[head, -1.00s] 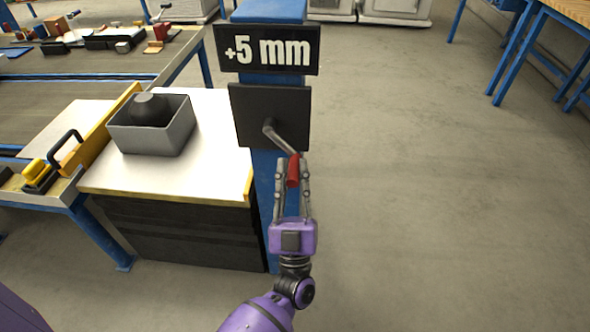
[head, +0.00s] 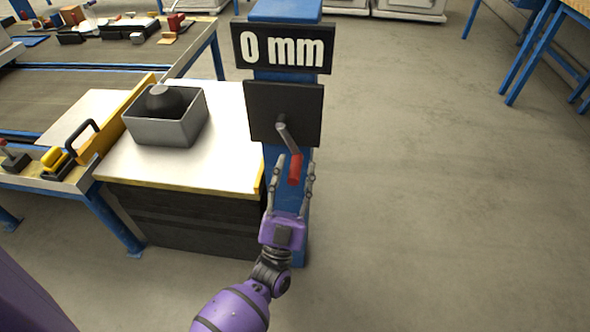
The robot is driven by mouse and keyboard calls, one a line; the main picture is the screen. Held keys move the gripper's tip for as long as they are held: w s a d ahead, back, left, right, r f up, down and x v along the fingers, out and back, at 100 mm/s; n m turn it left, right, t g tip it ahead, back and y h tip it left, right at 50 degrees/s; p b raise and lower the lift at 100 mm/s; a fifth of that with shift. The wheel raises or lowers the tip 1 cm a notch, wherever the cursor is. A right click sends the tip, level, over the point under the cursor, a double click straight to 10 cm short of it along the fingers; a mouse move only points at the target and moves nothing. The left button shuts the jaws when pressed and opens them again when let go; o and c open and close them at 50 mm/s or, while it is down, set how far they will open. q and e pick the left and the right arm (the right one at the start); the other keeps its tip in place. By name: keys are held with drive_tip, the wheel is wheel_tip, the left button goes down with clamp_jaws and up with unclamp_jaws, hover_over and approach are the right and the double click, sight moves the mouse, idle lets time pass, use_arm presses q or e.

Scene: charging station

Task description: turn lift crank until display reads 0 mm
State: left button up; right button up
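The display (head: 283,48) on the blue lift post (head: 285,12) reads "0 mm" in white on black. Below it is a dark square plate (head: 262,98) with the lift crank (head: 288,137). The crank's grey arm slants down and slightly right to a red handle (head: 295,170).
A white-topped cabinet (head: 190,175) stands just left of the post, with a grey bin (head: 165,132) holding a dark object. A workbench (head: 60,85) with several items is at the left. Blue-framed tables (head: 535,40) stand at upper right. The floor to the right is clear.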

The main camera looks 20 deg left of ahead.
use_arm(q)
drive_tip(key=a+v, duration=0.1)
drive_tip(key=v, duration=1.1)
drive_tip(key=shift+d, duration=0.5)
